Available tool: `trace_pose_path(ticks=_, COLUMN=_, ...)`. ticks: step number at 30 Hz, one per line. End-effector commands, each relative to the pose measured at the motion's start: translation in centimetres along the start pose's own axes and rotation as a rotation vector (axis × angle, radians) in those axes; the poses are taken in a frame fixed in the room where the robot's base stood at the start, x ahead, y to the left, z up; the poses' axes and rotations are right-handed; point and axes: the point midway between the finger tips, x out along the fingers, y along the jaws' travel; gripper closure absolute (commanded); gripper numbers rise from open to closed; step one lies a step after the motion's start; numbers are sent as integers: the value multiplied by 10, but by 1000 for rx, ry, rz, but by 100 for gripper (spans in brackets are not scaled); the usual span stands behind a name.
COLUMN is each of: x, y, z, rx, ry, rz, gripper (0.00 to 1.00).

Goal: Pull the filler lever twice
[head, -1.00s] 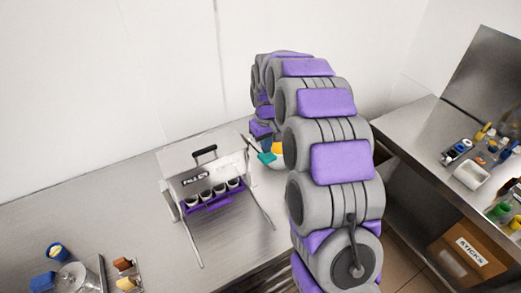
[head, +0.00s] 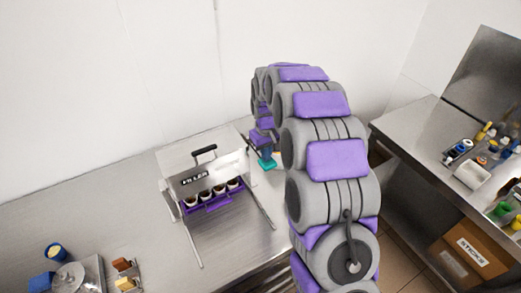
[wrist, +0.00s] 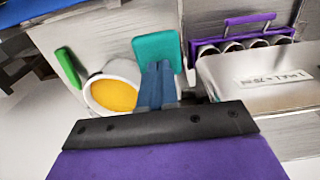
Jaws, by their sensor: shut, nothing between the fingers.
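The filler (head: 210,168) is a pale metal box on the counter, with its name on a front plate. A black lever handle (head: 205,150) stands up on its top in the head view. A purple tray (head: 212,203) with several cups sits at its front; the tray's purple handle (wrist: 250,19) shows at upper right in the wrist view. My gripper (head: 266,163), with teal ends and blue fingers, is just right of the filler, apart from the lever. In the wrist view my gripper (wrist: 158,55) is shut and empty. The lever is not clearly visible there.
A white container with yellow contents (wrist: 112,95) lies behind and left of my fingers in the wrist view. Cups and a small rack (head: 126,275) stand at the counter's lower left.

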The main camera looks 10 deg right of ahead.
Motion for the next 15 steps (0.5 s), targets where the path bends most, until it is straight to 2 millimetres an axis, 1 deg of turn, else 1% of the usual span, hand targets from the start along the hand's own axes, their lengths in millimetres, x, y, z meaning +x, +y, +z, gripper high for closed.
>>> trace_pose_path(ticks=15, x=25, y=0, z=0, rx=0, ry=-4, rz=-1, gripper=100)
